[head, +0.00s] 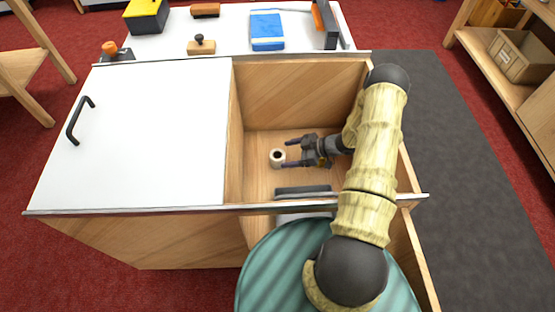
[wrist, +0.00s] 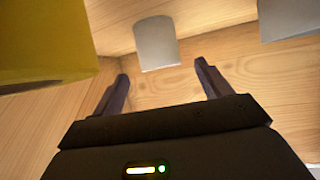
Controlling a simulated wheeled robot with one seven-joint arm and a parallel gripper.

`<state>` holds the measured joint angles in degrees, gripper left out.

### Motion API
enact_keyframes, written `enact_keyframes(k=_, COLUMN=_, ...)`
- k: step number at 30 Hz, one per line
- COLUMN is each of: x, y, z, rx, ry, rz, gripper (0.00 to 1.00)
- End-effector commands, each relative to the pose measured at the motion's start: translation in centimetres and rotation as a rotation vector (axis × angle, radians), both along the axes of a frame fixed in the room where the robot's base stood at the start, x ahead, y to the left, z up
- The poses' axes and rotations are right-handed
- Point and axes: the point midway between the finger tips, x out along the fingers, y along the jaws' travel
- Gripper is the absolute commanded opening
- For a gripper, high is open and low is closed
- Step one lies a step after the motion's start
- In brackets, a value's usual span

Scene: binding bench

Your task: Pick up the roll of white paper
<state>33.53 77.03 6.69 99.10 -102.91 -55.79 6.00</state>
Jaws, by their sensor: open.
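The roll of white paper (head: 277,158) stands upright on the wooden floor of the open bench compartment, its round end with a dark hole facing up. In the wrist view the white roll (wrist: 156,43) is beyond the fingertips, roughly centred between them. My gripper (head: 285,154) reaches into the compartment from the right, with its fingers pointing left at the roll. The fingers are open and empty in the wrist view (wrist: 161,70). I cannot tell whether the fingertips overlap the roll's sides.
Wooden walls (head: 300,95) enclose the compartment, with a white sliding lid (head: 160,130) to its left. A dark grey item (head: 303,191) lies near the front wall. In the wrist view, a yellow object (wrist: 45,40) is at the left and a pale grey one (wrist: 288,17) at the upper right.

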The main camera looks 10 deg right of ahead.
Motion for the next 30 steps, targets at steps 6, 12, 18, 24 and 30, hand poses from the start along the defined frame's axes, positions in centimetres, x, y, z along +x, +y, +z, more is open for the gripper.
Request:
enact_keyframes(k=6, x=0.6, y=1.5, z=-1.0, rx=0.0, ry=0.001, rz=0.0, gripper=0.77)
enact_keyframes(k=12, x=0.6, y=1.5, z=-0.9, rx=-0.001, ry=0.001, rz=-0.001, gripper=0.77)
enact_keyframes(k=18, x=1.0, y=2.4, z=-1.6, rx=0.0, ry=0.001, rz=0.0, gripper=0.77)
enact_keyframes(k=24, x=2.0, y=4.9, z=-3.0, rx=0.0, ry=0.0, rz=0.001, gripper=0.77)
enact_keyframes(k=30, x=2.4, y=5.8, z=-3.4, rx=-0.001, ry=0.001, rz=-0.001, gripper=0.77)
